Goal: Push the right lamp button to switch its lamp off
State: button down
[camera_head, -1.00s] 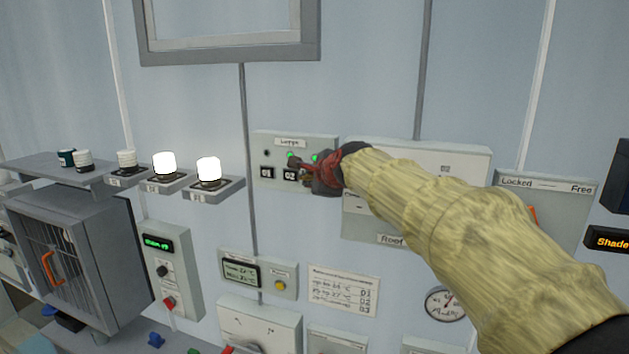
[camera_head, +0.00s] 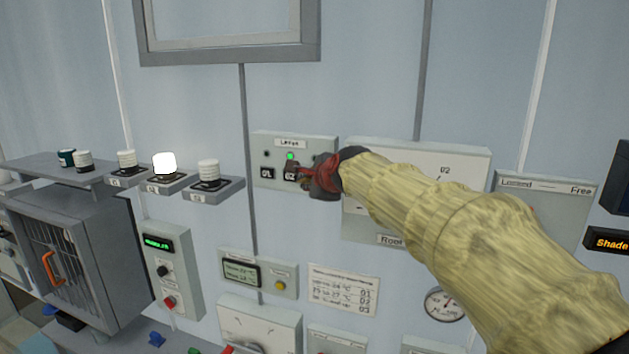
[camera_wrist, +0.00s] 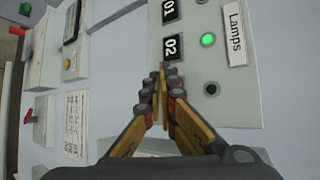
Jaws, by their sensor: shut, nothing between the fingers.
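The lamp panel (camera_head: 262,146), labelled "Lamps", is on the wall. Its buttons 01 (camera_head: 267,173) and 02 (camera_wrist: 172,47) show; any button to the right of 02 is hidden by my gripper. My gripper (camera_wrist: 161,80) is shut and empty, its fingertips at the panel just beside 02; contact cannot be told. The middle indicator (camera_wrist: 208,40) glows green, and the one beside it (camera_wrist: 211,88) is dark. On the wall brackets, the right lamp (camera_head: 208,171) is unlit, the middle lamp (camera_head: 164,163) glows white, and the left lamp (camera_head: 126,160) is unlit.
A larger panel (camera_head: 470,163) sits close right of the lamp panel, partly behind my arm. A small display box (camera_head: 258,272) with a yellow button and a paper notice (camera_head: 343,290) are below. A grey caged cabinet (camera_head: 100,235) stands at the left.

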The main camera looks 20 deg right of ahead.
jog(key=s+a+p, duration=0.1)
jog(key=s, duration=0.1)
jog(key=s+a+p, duration=0.2)
jog(key=shift+s+a+r, duration=0.1)
jog(key=shift+s+a, duration=0.1)
jog(key=shift+s, duration=0.2)
